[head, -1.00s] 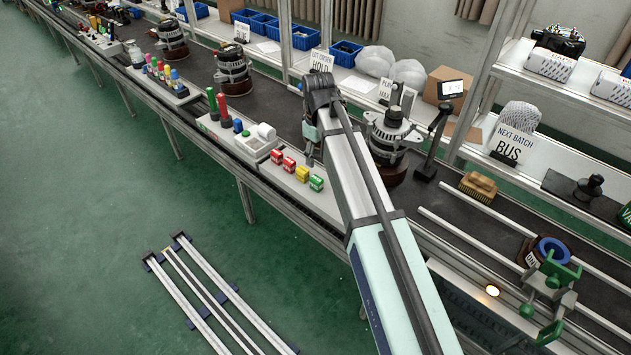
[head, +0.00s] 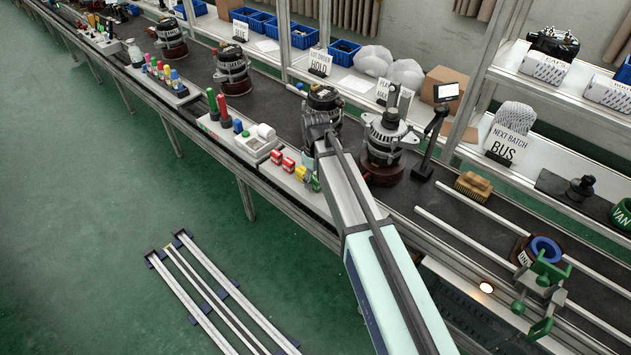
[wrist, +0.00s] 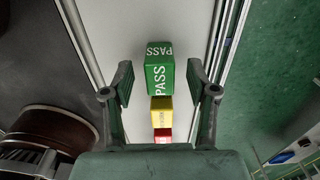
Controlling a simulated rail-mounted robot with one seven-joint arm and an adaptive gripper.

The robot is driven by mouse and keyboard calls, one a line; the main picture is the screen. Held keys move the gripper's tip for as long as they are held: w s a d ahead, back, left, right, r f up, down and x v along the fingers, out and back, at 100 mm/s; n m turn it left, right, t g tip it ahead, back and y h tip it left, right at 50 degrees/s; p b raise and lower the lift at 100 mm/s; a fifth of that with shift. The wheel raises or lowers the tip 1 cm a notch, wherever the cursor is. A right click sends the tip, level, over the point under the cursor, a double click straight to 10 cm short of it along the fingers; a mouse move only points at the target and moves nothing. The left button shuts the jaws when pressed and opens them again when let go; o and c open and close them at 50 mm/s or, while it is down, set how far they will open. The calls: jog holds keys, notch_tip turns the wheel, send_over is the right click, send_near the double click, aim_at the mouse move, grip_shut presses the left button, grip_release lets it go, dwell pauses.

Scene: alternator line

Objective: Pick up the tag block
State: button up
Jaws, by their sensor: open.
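A green block marked PASS (wrist: 158,75) stands in the wrist view between the two fingers of my gripper (wrist: 159,84). The fingers are open, one on each side of it, with gaps on both sides. A yellow block (wrist: 161,108) and a red block (wrist: 162,134) line up behind it, nearer my palm in the picture.
A white bin (head: 256,148) and red and green cylinders stand farther left along the ledge. Alternators (head: 387,137) stand on the dark belt behind. A scanner-like post (head: 433,140) and a brush (head: 472,186) are to the right.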

jog(key=shift+f, duration=0.9)
grip_shut()
jog(key=shift+r, duration=0.15)
